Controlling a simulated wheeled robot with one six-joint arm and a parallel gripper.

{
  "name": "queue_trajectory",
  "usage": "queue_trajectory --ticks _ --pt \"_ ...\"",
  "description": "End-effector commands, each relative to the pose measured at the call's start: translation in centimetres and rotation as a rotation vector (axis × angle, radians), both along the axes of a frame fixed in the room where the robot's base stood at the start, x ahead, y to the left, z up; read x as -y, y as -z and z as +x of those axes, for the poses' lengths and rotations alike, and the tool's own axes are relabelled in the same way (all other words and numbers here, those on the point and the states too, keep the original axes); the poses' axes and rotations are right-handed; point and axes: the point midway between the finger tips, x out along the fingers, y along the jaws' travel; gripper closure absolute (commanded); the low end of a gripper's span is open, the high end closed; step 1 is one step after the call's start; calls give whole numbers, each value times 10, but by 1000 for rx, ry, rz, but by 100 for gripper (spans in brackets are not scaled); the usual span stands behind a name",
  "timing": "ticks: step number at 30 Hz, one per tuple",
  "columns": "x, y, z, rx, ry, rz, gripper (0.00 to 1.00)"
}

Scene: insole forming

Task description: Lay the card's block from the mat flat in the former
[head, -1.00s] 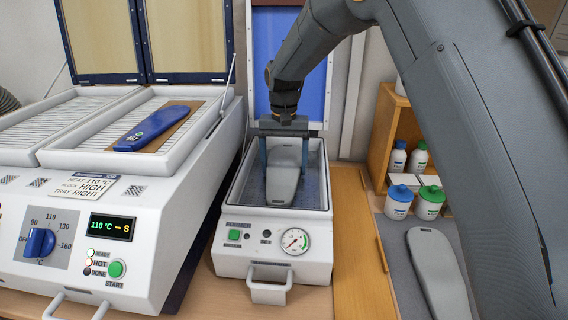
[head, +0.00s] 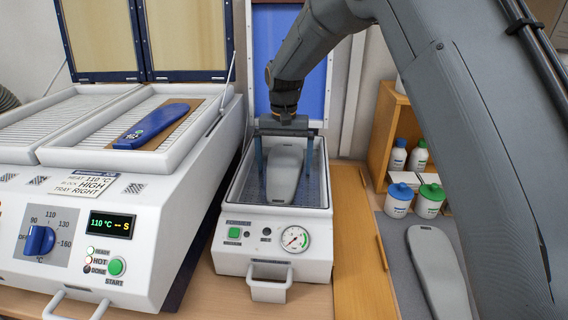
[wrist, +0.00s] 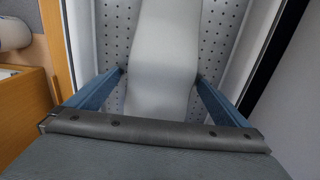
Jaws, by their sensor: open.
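A grey insole-shaped block (head: 284,175) lies flat on the perforated bed of the former (head: 232,195). The wrist view shows the same block (wrist: 162,60) on the holed plate. My gripper (head: 289,172) is over the former with its blue fingers spread, one on each side of the block. A second grey block (head: 437,275) lies on the grey mat (head: 398,262) at the right. The card (head: 90,184) on the heater reads heat 110 °C, block HIGH, tray RIGHT.
The heater (head: 60,235) stands at the left with its lid up. A blue insole on a brown sheet (head: 155,124) lies in its right tray. White bottles with blue and green caps (head: 415,200) stand by the wooden shelf. The former's blue lid is up behind my gripper.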

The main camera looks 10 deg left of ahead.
Motion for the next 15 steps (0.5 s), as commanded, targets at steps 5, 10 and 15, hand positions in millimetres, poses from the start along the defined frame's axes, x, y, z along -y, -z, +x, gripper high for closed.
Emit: queue_trajectory --ticks 5,10,15 --pt "-1 -15 2 4 0 2 0" --pt "-1 -43 2 5 0 2 0" --pt "0 -67 2 4 0 2 0"
